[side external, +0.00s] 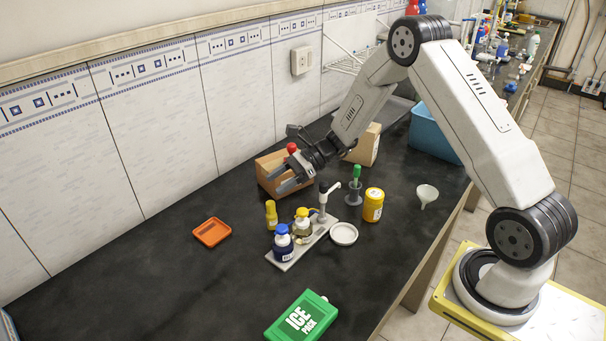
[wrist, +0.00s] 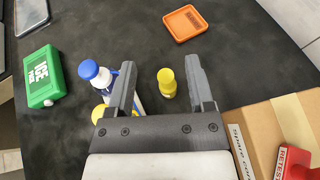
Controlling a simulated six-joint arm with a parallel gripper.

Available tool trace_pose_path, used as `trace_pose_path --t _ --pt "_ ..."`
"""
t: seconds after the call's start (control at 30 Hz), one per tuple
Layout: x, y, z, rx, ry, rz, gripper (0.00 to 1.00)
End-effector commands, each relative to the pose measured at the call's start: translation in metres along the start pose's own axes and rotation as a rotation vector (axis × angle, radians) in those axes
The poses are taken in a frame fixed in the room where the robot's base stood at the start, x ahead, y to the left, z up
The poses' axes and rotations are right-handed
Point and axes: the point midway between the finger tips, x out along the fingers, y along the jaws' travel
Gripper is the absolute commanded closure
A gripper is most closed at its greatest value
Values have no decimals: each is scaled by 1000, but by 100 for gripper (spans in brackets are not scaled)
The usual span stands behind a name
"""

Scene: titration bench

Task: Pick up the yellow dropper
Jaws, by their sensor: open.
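The yellow dropper (side external: 271,214) is a small yellow bottle standing upright on the dark bench, left of the grey rack. In the wrist view the yellow dropper (wrist: 167,82) shows between my two fingers, seen from above. My gripper (side external: 279,181) is open and empty, held above the bench near the cardboard box. In the wrist view its fingertips (wrist: 162,64) are spread apart. The dropper looks clear of both fingers and lower than them.
The grey rack (side external: 282,264) holds a blue-capped bottle (side external: 283,242) and a yellow-capped bottle (side external: 302,222). A yellow jar (side external: 373,206), orange tray (side external: 211,232), green ice pack (side external: 302,318) and cardboard box (side external: 267,180) stand around. Bench left of the tray is clear.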

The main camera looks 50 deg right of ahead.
Motion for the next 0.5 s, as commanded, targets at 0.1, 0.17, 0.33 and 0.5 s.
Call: trace_pose_path --t 0.1,0.17,0.33,0.5 --pt "1 0 -3 0 1 1 32" --pt "2 0 -6 0 2 1 32" --pt "8 0 -19 -1 2 3 32" --pt "13 1 -30 -2 3 3 32"
